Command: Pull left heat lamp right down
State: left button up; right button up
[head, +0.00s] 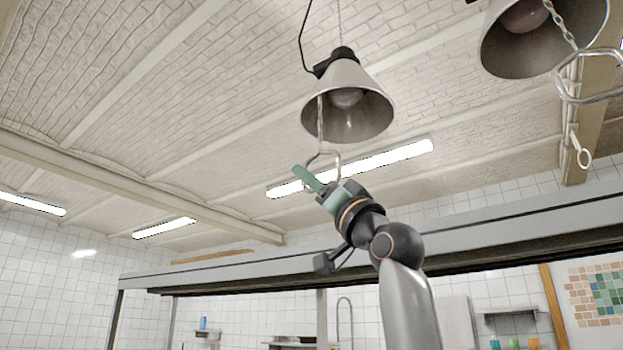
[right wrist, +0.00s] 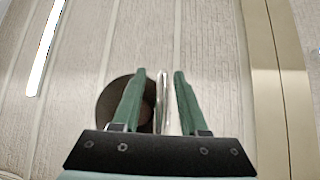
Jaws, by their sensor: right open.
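The left heat lamp (head: 347,97) hangs from the ceiling in the middle of the head view, with a grey conical shade and a bulb inside. A metal pull handle (head: 334,158) hangs below its shade. My right gripper (head: 305,176) is raised at this handle, its green fingers overlapping it in the picture. In the right wrist view the handle (right wrist: 162,100) shows as a thin bright bar between the two open fingers (right wrist: 160,75), apart from the right finger. The dark lamp shade (right wrist: 108,110) is behind the left finger. My left gripper is not in view.
A second heat lamp (head: 540,35) hangs at the upper right, with its own handle (head: 588,77) and a small ring below. A long grey rail (head: 450,241) crosses behind my right arm. The air left of the lamp is clear.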

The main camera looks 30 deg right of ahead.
jog(key=shift+a, duration=0.1)
jog(key=c, duration=0.6)
grip_shut()
jog(key=shift+d, duration=0.2)
dwell(0.4)
